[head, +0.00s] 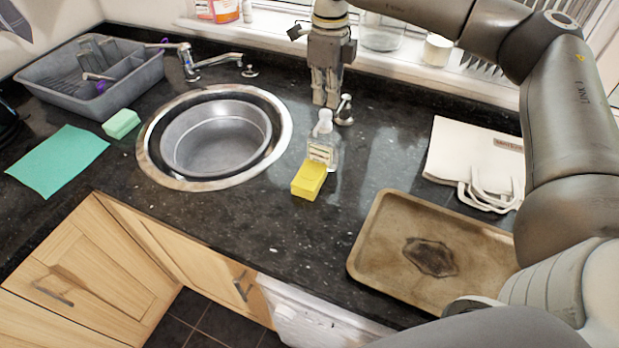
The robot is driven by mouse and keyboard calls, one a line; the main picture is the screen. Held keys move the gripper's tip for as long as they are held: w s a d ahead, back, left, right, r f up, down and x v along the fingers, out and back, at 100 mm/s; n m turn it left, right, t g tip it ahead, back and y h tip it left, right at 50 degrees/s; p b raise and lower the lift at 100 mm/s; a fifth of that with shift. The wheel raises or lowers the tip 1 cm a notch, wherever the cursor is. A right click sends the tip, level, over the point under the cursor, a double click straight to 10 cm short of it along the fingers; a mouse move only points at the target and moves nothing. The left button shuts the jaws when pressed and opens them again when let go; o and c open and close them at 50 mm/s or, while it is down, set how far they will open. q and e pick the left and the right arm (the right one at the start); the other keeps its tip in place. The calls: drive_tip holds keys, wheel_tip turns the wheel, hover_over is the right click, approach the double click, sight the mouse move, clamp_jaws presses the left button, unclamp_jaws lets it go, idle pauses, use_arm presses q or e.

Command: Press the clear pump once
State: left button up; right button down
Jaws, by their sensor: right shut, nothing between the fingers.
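The clear pump bottle (324,151) stands upright on the dark counter to the right of the sink. It has a clear body with a pale label and a white pump head (323,122). My right gripper (325,101) points downward with its fingers together and nothing between them. In the picture its fingertips are just above and behind the white pump head; I cannot tell the exact gap, but no contact shows. My left gripper is not in view.
A yellow sponge (309,180) is in front of the bottle. A small metallic pump (345,109) stands close behind it. The round sink (165,179) is left. A stained tray (372,245) and white cloth bag (460,147) lie right. A windowsill runs behind.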

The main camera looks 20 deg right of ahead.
sight(326, 112)
drive_tip(key=shift+f, duration=0.25)
drive_tip(key=shift+f+b, duration=1.2)
drive_tip(key=shift+f, duration=0.4)
drive_tip(key=shift+r, duration=0.15)
drive_tip(key=shift+r+p, duration=1.2)
drive_tip(key=shift+r, duration=0.4)
wheel_tip(326, 112, up, 6)
drive_tip(key=p, duration=0.4)
